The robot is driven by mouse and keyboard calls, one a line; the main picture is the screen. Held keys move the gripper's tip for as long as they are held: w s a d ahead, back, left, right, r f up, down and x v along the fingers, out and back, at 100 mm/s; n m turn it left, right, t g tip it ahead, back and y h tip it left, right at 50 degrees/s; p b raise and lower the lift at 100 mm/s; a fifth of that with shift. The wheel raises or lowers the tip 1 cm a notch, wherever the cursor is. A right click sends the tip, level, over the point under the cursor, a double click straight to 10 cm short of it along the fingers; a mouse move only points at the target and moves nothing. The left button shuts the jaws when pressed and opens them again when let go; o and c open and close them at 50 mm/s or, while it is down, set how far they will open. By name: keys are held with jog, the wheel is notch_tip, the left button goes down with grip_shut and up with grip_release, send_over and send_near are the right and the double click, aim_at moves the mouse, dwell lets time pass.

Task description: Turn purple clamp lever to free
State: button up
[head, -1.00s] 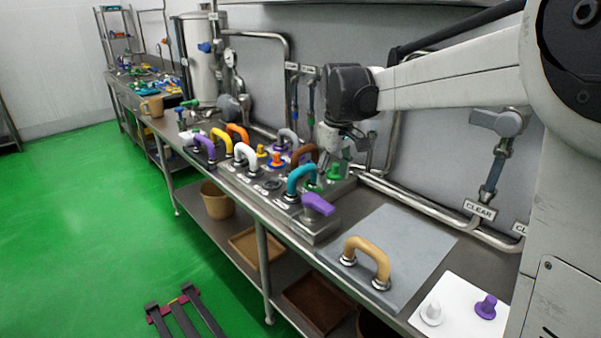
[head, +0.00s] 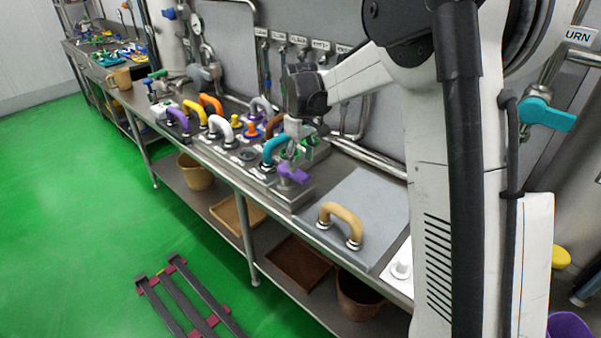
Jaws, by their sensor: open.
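The purple clamp lever (head: 293,174) is on the front right end of the grey fixture block (head: 290,196) on the steel bench. My gripper (head: 292,155) is open and points down, with its fingers just above and behind the lever, close to it. I cannot tell whether a finger touches the lever. The teal handle (head: 273,148) stands just left of my gripper. My arm comes in from the right and partly hides the back of the fixture.
Several coloured handles stand close by, including a white one (head: 222,128) and a yellow one (head: 194,112). A tan handle (head: 341,222) stands on a grey plate (head: 372,196) to the right. A bin (head: 360,300) sits on the lower shelf. Pipes run along the wall behind.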

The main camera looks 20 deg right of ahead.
aim_at(301, 174)
jog(key=shift+f, duration=2.55)
jog(key=shift+c, duration=0.5)
grip_shut()
